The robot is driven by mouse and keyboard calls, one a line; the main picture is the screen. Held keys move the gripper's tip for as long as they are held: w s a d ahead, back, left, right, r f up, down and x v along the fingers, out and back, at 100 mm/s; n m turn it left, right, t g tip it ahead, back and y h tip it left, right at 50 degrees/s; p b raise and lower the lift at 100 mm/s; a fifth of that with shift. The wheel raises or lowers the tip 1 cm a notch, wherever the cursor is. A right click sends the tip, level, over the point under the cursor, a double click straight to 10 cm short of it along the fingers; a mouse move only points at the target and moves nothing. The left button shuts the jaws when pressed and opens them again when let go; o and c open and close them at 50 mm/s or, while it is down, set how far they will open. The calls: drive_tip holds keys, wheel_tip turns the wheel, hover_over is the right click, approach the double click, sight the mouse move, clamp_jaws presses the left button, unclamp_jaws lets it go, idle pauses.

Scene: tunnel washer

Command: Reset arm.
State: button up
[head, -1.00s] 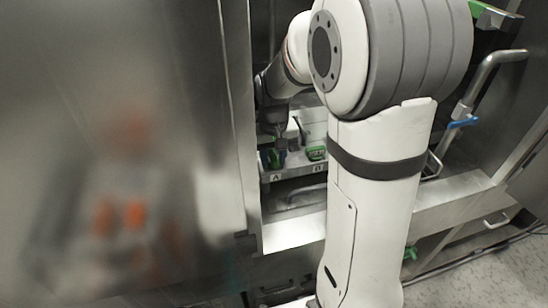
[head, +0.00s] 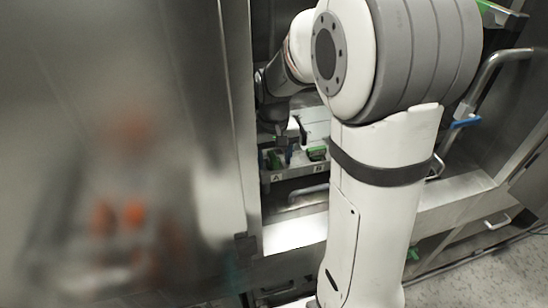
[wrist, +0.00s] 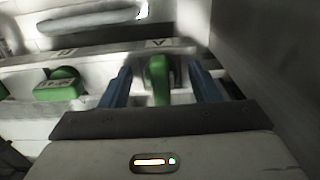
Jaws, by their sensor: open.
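My gripper (wrist: 163,78) is open, its two blue fingers apart. In the wrist view a green handle (wrist: 157,78) stands between the fingers, near the label A, with gaps visible on both sides. The head view shows my gripper (head: 284,150) small, at the ledge inside the washer bay, partly hidden by my arm. The green handle by label A (head: 273,159) is just beside the fingers there. A second green handle (head: 317,153) sits by label B; it also shows at the left of the wrist view (wrist: 60,86).
A large steel panel (head: 120,80) stands close on the left. A steel ledge (head: 296,235) lies below the labelled shelf (head: 290,173). A bar handle (head: 495,70) with a blue part is at the right. Floor shows at the lower right.

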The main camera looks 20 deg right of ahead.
wheel_tip(320, 180, up, 8)
drive_tip(key=shift+f, duration=0.25)
drive_tip(key=shift+s+r, duration=0.2)
drive_tip(key=shift+s, duration=0.2)
drive_tip(key=s+t, duration=0.3)
drive_tip(key=s, duration=1.3)
drive_tip(key=shift+s, duration=0.4)
drive_tip(key=shift+a+f, duration=0.1)
drive_tip(key=shift+c, duration=0.2)
